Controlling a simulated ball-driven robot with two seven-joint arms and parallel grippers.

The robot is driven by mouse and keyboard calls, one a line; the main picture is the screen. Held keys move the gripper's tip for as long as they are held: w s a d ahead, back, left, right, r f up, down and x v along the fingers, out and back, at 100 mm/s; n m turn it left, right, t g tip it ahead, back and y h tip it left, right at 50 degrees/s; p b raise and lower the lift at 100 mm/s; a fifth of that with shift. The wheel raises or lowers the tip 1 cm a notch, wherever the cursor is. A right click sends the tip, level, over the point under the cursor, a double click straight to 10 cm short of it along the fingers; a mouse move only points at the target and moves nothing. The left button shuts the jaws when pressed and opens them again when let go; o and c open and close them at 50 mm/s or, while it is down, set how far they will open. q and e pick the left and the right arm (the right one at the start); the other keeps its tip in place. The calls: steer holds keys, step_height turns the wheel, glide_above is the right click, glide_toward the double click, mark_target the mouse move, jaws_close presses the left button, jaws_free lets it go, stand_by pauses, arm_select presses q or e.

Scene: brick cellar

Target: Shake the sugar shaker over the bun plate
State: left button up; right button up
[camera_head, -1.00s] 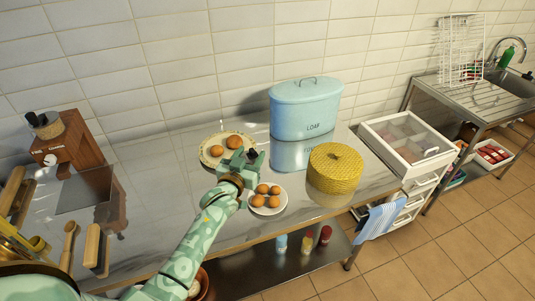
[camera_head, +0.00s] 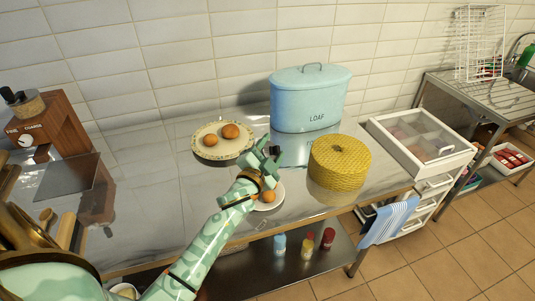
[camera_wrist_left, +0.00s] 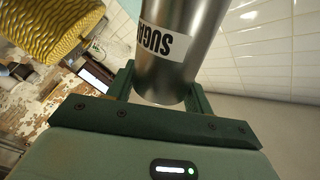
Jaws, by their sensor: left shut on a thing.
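My left gripper (camera_head: 266,158) is shut on the sugar shaker (camera_wrist_left: 175,65). In the left wrist view the shaker is a grey metal cylinder between the fingers, with a white label reading SUGAR upside down in that picture. In the head view the gripper mostly hides the shaker. A white plate (camera_head: 281,198) with brown buns (camera_head: 268,196) is partly hidden behind my gripper and wrist. A cream patterned plate (camera_head: 213,154) with two buns (camera_head: 230,131) stands behind, to the left of the gripper. My right gripper is not in view.
A blue LOAF bin (camera_head: 309,100) stands behind the gripper. A yellow woven round basket (camera_head: 339,163) is close to its right; a white drawer unit (camera_head: 422,143) stands beyond. A wooden grinder box (camera_head: 45,125) is at left.

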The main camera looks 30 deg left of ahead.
arm_select(q)
steer(key=shift+d+f+m+b, duration=0.25)
steer(key=shift+f+m+b, duration=0.45)
steer(key=shift+f+m, duration=0.35)
steer(key=a+f+m+b, duration=0.1)
steer(key=m, duration=0.1)
steer(key=a+f+m+b, duration=0.1)
steer(key=m, duration=0.2)
steer(key=f+m+b, duration=0.1)
steer(key=m, duration=0.2)
steer(key=shift+s+a+f+m+h, duration=0.15)
steer(key=shift+a+m+h, duration=0.1)
steer(key=shift+a+h, duration=0.15)
steer(key=shift+a+f+m, duration=0.2)
steer(key=shift+m, duration=0.4)
steer(key=shift+a+f+m+b, duration=0.15)
steer(key=shift+m+b, duration=0.2)
steer(key=shift+m, duration=0.25)
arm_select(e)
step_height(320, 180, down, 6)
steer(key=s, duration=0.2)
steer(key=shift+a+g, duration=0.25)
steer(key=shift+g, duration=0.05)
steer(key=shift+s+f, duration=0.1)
